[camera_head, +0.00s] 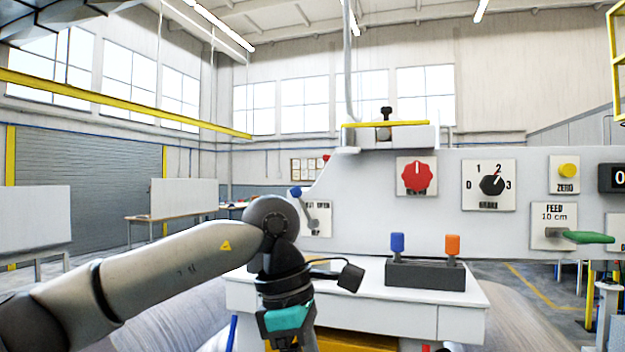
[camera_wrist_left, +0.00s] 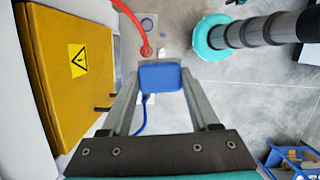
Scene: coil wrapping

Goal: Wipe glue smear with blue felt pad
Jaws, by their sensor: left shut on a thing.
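In the left wrist view, my left gripper (camera_wrist_left: 160,92) is shut on a blue felt pad (camera_wrist_left: 160,76). The pad is a rounded rectangle lying across the fingertips, above a grey surface. In the head view, my left arm comes in from the left and the wrist points down in front of the white bench; the fingertips and pad are below the picture edge. I cannot make out the glue smear for certain; a small pale spot (camera_wrist_left: 162,52) shows just beyond the pad. My right gripper is not in view.
A red hose (camera_wrist_left: 143,30) ends just beyond the pad. A yellow panel (camera_wrist_left: 75,75) with a warning sign stands at left. A blue crate (camera_wrist_left: 283,155) is at lower right. The white bench (camera_head: 400,313) carries a dark block (camera_head: 425,274) below the control panel (camera_head: 370,205).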

